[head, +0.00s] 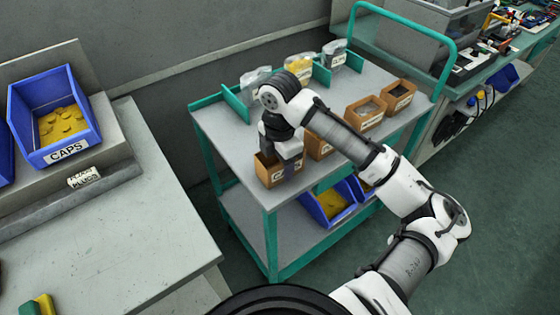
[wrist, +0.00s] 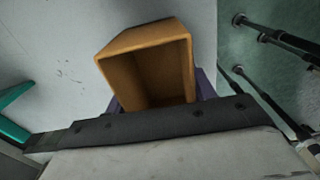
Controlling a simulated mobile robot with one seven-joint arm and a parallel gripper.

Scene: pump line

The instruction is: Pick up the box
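An orange-brown open-topped box (head: 268,172) with a white label, partly hidden, is at the near left corner of the cart's top shelf. It also shows in the wrist view (wrist: 146,42), where its visible inside looks empty. My gripper (head: 284,168) is down over this box, one dark finger in front of its right part. In the wrist view, purplish finger parts show close against both sides of the box. My gripper's body hides the box's lower edge there. I cannot tell whether the fingers press on it or stand slightly apart.
Several similar boxes, such as this one (head: 364,112), stand in a row to the right on the cart (head: 228,128). Blue bins (head: 330,204) are on the lower shelf. A grey bench (head: 120,235) with a blue CAPS bin (head: 84,140) is left.

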